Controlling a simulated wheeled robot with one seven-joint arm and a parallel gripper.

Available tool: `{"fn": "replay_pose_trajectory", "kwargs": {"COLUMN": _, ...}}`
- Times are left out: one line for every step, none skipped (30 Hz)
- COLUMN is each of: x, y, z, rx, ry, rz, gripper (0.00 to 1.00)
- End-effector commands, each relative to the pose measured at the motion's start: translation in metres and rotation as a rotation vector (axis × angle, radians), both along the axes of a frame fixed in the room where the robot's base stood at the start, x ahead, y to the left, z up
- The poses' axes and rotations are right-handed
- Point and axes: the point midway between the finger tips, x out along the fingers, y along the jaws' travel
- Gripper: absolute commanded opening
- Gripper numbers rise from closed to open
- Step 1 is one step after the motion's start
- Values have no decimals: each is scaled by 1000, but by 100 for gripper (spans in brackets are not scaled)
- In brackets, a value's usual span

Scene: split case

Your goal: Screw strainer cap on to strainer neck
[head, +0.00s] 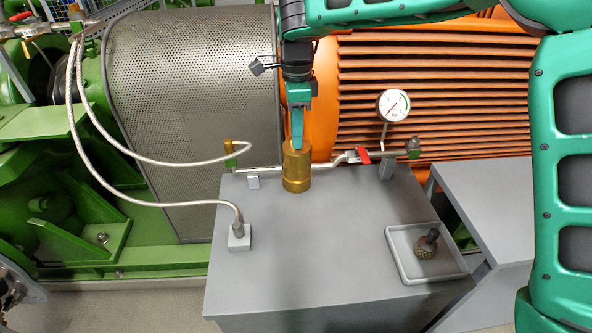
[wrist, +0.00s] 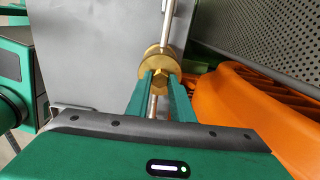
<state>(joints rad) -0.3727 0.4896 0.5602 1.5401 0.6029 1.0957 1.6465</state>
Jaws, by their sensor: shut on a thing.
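The brass strainer cap (wrist: 158,77) shows in the wrist view with a hex boss on top, which sits between my fingertips. My gripper (head: 297,140) points down from above and is shut on that boss. In the head view a brass cylinder (head: 297,172) stands upright on the grey case, directly under my fingertips, in line with a thin pipe. It is the strainer body with the cap at its top. The strainer neck is hidden under the cap, and I cannot tell how far the cap is seated.
A grey tray (head: 394,254) with a dark knobbed part (head: 428,244) lies at the case's right front. A pressure gauge (head: 393,106) and red-handled valve (head: 363,156) stand right of the strainer. A hose (head: 150,203) loops at left. The case top's front middle is clear.

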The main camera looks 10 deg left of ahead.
Motion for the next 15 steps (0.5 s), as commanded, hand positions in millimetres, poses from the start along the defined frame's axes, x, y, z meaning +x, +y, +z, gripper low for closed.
{"fn": "replay_pose_trajectory", "kwargs": {"x": 5, "y": -2, "z": 1, "rx": 0, "ry": -9, "rz": 37, "gripper": 0}}
{"fn": "replay_pose_trajectory", "kwargs": {"x": 5, "y": -3, "z": 1, "rx": 0, "ry": -9, "rz": 62, "gripper": 0}}
{"fn": "replay_pose_trajectory", "kwargs": {"x": 5, "y": -3, "z": 1, "rx": 0, "ry": -9, "rz": 83, "gripper": 0}}
{"fn": "replay_pose_trajectory", "kwargs": {"x": 5, "y": -2, "z": 1, "rx": 0, "ry": -8, "rz": 91, "gripper": 0}}
{"fn": "replay_pose_trajectory", "kwargs": {"x": 5, "y": -2, "z": 1, "rx": 0, "ry": -8, "rz": 91, "gripper": 0}}
{"fn": "replay_pose_trajectory", "kwargs": {"x": 5, "y": -2, "z": 1, "rx": 1, "ry": -9, "rz": 90, "gripper": 0}}
{"fn": "replay_pose_trajectory", "kwargs": {"x": 5, "y": -2, "z": 1, "rx": 1, "ry": -9, "rz": 89, "gripper": 0}}
{"fn": "replay_pose_trajectory", "kwargs": {"x": 5, "y": -2, "z": 1, "rx": 1, "ry": -9, "rz": 89, "gripper": 0}}
{"fn": "replay_pose_trajectory", "kwargs": {"x": 5, "y": -2, "z": 1, "rx": 1, "ry": -9, "rz": 89, "gripper": 29}}
{"fn": "replay_pose_trajectory", "kwargs": {"x": 4, "y": -2, "z": 1, "rx": 1, "ry": -8, "rz": 89, "gripper": 36}}
{"fn": "replay_pose_trajectory", "kwargs": {"x": 4, "y": -2, "z": 0, "rx": 1, "ry": -7, "rz": 89, "gripper": 42}}
{"fn": "replay_pose_trajectory", "kwargs": {"x": 4, "y": -2, "z": 0, "rx": 1, "ry": -6, "rz": 89, "gripper": 42}}
{"fn": "replay_pose_trajectory", "kwargs": {"x": 3, "y": -1, "z": 0, "rx": 1, "ry": -6, "rz": 90, "gripper": 42}}
{"fn": "replay_pose_trajectory", "kwargs": {"x": 3, "y": -1, "z": 0, "rx": 0, "ry": -5, "rz": 90, "gripper": 42}}
{"fn": "replay_pose_trajectory", "kwargs": {"x": 2, "y": -1, "z": 0, "rx": 0, "ry": -5, "rz": 91, "gripper": 42}}
